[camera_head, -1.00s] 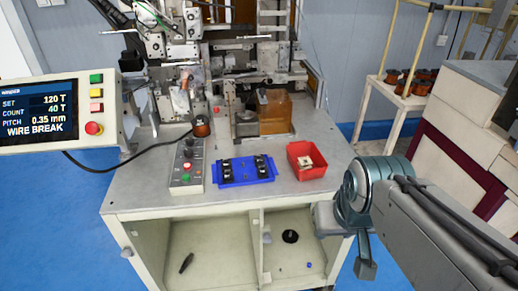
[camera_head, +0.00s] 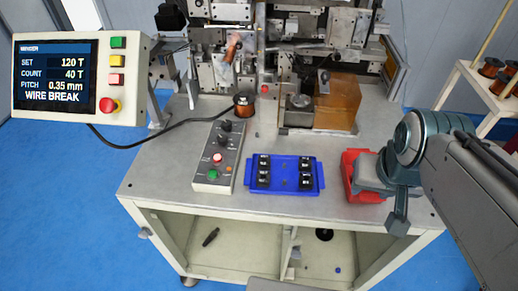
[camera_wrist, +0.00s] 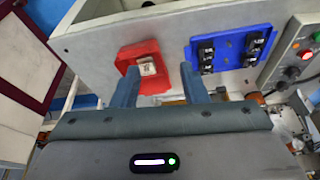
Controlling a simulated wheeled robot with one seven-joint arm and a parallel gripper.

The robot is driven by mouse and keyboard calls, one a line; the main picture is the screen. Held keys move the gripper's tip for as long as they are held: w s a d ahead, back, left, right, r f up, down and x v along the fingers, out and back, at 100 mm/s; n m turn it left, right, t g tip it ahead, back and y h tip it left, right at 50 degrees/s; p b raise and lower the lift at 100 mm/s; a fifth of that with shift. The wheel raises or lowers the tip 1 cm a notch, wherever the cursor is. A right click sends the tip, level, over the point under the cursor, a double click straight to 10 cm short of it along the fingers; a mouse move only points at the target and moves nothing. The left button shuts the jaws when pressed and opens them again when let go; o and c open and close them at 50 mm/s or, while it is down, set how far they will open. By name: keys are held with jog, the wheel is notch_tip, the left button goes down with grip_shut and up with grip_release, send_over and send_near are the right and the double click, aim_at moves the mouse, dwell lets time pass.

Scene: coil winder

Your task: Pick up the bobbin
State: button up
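A small cream, boxy piece, which looks like the bobbin (camera_wrist: 147,66), lies in an open red bin (camera_wrist: 129,55) in the wrist view. In the head view the red bin (camera_head: 348,168) is partly covered by my arm, and the piece inside is hidden. My gripper (camera_wrist: 160,88) is open, with its two blue-grey fingers apart and nothing between them. The fingers point toward the bin, and the cream piece shows between their lines. I cannot tell how far the fingertips are from it.
A blue tray (camera_head: 285,190) with several black parts sits left of the bin. A control box (camera_head: 217,160) and a copper wire spool (camera_head: 243,106) stand farther left. The winder with an amber block (camera_head: 337,103) rises behind. The display panel (camera_head: 60,78) reads WIRE BREAK.

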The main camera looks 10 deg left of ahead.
jog(key=w+a+m+g+b, duration=0.1)
jog(key=w+a+m+b, duration=0.4)
jog(key=w, duration=0.3)
jog(key=m+g+b, duration=0.3)
jog(key=m+b, duration=0.2)
jog(key=m, duration=0.6)
send_over(264, 157)
jog(key=s, duration=0.1)
notch_tip(264, 157, down, 4)
notch_tip(264, 157, down, 13)
jog(key=shift+d+r, duration=0.1)
jog(key=c, duration=0.6)
